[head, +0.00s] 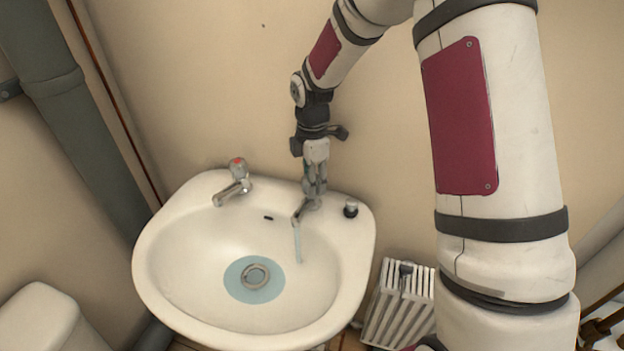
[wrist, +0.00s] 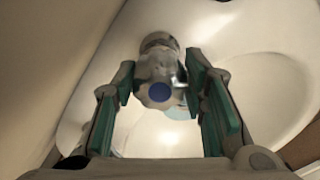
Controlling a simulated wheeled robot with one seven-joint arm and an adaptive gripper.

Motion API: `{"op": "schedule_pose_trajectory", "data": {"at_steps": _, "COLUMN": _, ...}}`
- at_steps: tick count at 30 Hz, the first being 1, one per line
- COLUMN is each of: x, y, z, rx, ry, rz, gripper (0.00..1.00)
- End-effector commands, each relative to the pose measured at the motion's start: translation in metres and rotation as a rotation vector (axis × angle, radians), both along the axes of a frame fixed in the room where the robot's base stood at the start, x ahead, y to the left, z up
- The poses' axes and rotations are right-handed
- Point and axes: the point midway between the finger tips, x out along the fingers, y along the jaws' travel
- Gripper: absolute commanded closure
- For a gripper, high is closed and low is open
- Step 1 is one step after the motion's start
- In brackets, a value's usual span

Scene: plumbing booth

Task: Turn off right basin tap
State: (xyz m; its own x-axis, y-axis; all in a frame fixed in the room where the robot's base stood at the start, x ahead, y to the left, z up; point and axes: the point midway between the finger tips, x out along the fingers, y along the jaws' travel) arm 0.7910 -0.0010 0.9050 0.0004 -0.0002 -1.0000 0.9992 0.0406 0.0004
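The white basin (head: 190,290) stands against the wall. Its right tap (head: 301,211) has water (head: 298,245) running from the spout into the bowl. In the wrist view the right tap (wrist: 158,72) is chrome with a blue dot on its head. My gripper (head: 315,185) is above the right tap, pointing down. In the wrist view my gripper (wrist: 163,85) has its green-padded fingers apart on either side of the tap head; I cannot tell whether they touch it. The left tap (head: 236,182) has a red mark on its top.
A small dark and chrome piece (head: 351,208) stands on the basin's right rim. A white radiator (head: 400,305) is to the right of the basin. A grey pipe (head: 85,140) runs down the left wall. A white fixture (head: 40,318) is at the lower left.

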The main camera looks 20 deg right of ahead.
Motion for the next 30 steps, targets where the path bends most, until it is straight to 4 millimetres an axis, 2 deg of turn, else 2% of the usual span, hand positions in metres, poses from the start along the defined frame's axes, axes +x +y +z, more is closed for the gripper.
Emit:
{"op": "schedule_pose_trajectory", "data": {"at_steps": 2, "x": -0.0001, "y": 0.0, "z": -0.0001, "rx": 0.0, "ry": 0.0, "rz": 0.0, "gripper": 0.89}}
{"op": "schedule_pose_trajectory", "data": {"at_steps": 14, "x": -0.0003, "y": -0.0001, "z": 0.0, "rx": -0.001, "ry": 0.001, "rz": -0.057, "gripper": 0.88}}
{"op": "schedule_pose_trajectory", "data": {"at_steps": 20, "x": -0.0005, "y": 0.0001, "z": 0.0002, "rx": 0.0, "ry": 0.001, "rz": -0.184, "gripper": 0.88}}
{"op": "schedule_pose_trajectory", "data": {"at_steps": 30, "x": -0.0012, "y": 0.0001, "z": 0.0001, "rx": -0.001, "ry": 0.001, "rz": -0.499, "gripper": 0.88}}
